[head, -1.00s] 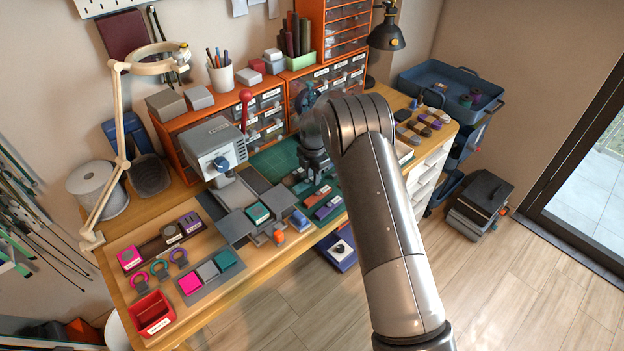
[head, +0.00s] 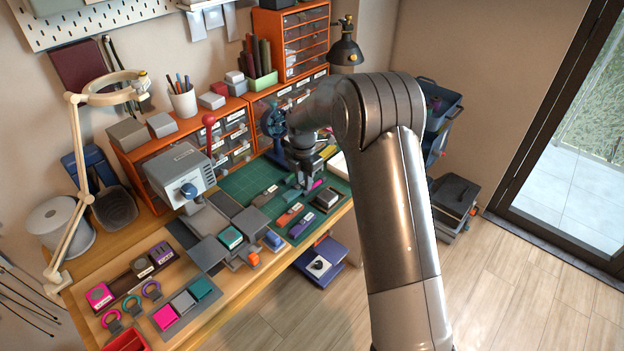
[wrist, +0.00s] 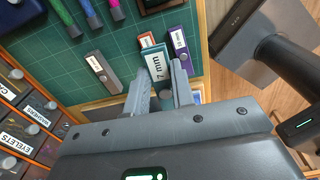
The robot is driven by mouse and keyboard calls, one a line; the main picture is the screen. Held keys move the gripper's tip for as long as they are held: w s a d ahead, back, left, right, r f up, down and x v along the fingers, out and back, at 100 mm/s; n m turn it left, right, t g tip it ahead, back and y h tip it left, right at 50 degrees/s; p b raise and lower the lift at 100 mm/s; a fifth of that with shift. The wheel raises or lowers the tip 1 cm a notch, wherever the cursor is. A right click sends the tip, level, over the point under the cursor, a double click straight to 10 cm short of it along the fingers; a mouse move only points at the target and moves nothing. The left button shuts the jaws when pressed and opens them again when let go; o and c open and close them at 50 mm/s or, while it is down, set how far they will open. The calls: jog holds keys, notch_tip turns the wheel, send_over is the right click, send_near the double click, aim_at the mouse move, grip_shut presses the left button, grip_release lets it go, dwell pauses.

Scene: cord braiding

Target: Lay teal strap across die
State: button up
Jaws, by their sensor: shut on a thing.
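A teal strip labelled "7 mm" (wrist: 158,64) sits between the fingers of my gripper (wrist: 161,80) in the wrist view. The gripper is shut on it. In the head view my gripper (head: 302,184) points down over the green mat, and the teal strip cannot be made out there. An orange strip (head: 290,214) and a purple strip (head: 301,225) lie close by; the purple one (wrist: 178,50) is just right of the teal strip in the wrist view. A grey press (head: 180,170) with a red-knobbed lever stands left of my gripper. I cannot tell which part is the die.
A teal block (head: 231,237) rests on the grey plates before the press. A grey strip (head: 264,196) lies on the green mat (head: 243,183). Pink, grey and teal blocks sit on a pad (head: 183,302) at front left. Orange drawer units (head: 290,45) stand behind.

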jog(key=s+a+r, duration=0.2)
jog(key=s+a, duration=0.4)
jog(key=a, duration=0.6)
send_over(237, 230)
jog(key=shift+r, duration=0.35)
jog(key=shift+f, duration=3.05)
jog(key=shift+f, duration=0.25)
jog(key=o, duration=1)
jog(key=shift+o, duration=0.2)
jog(key=shift+r, duration=0.1)
